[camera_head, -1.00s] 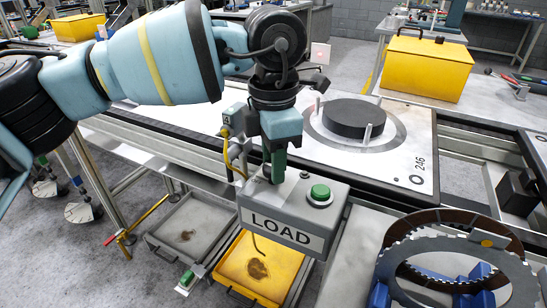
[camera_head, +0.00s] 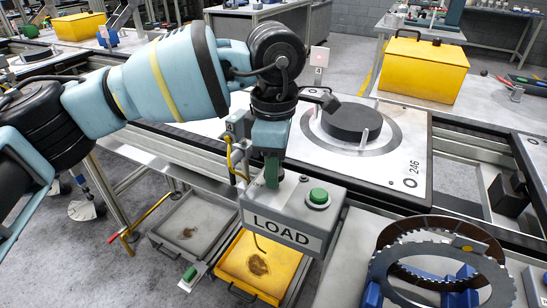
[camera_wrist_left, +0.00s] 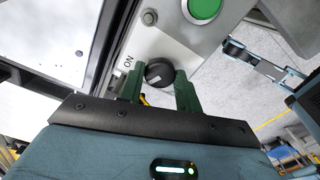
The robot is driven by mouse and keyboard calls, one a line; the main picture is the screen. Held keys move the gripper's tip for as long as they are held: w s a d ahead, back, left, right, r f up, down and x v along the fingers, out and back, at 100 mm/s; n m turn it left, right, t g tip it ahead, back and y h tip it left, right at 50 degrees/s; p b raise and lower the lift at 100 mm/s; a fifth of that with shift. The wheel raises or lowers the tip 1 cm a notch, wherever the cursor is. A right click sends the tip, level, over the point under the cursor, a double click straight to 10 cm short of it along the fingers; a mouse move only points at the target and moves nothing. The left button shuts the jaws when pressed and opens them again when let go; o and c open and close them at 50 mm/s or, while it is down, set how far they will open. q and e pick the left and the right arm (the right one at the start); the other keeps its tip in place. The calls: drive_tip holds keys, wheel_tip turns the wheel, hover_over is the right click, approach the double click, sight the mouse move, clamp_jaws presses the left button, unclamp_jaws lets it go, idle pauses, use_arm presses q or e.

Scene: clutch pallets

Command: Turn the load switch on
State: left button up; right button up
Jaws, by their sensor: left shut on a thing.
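The grey LOAD box (camera_head: 283,233) stands below my left arm in the head view, with a green button (camera_head: 318,197) on its top. The load switch (camera_wrist_left: 158,73) is a round black knob beside the "ON" mark in the wrist view; in the head view my gripper hides it. My left gripper (camera_head: 271,180) points down at the box top. Its green fingers (camera_wrist_left: 158,88) are shut on the knob, one on each side. A pale mark shows on the knob, but I cannot tell its exact setting.
A toothed ring (camera_head: 385,270) on blue supports is at front right. Grey (camera_head: 160,240) and yellow (camera_head: 225,272) trays sit below left. A yellow case (camera_head: 425,65) stands behind.

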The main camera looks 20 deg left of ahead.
use_arm(q)
drive_tip(key=m+p, duration=0.1)
drive_tip(key=m, duration=0.2)
drive_tip(key=shift+m, duration=1.7)
drive_tip(key=o, duration=1)
drive_tip(key=shift+r+p, duration=0.35)
drive_tip(key=shift+r, duration=3.55)
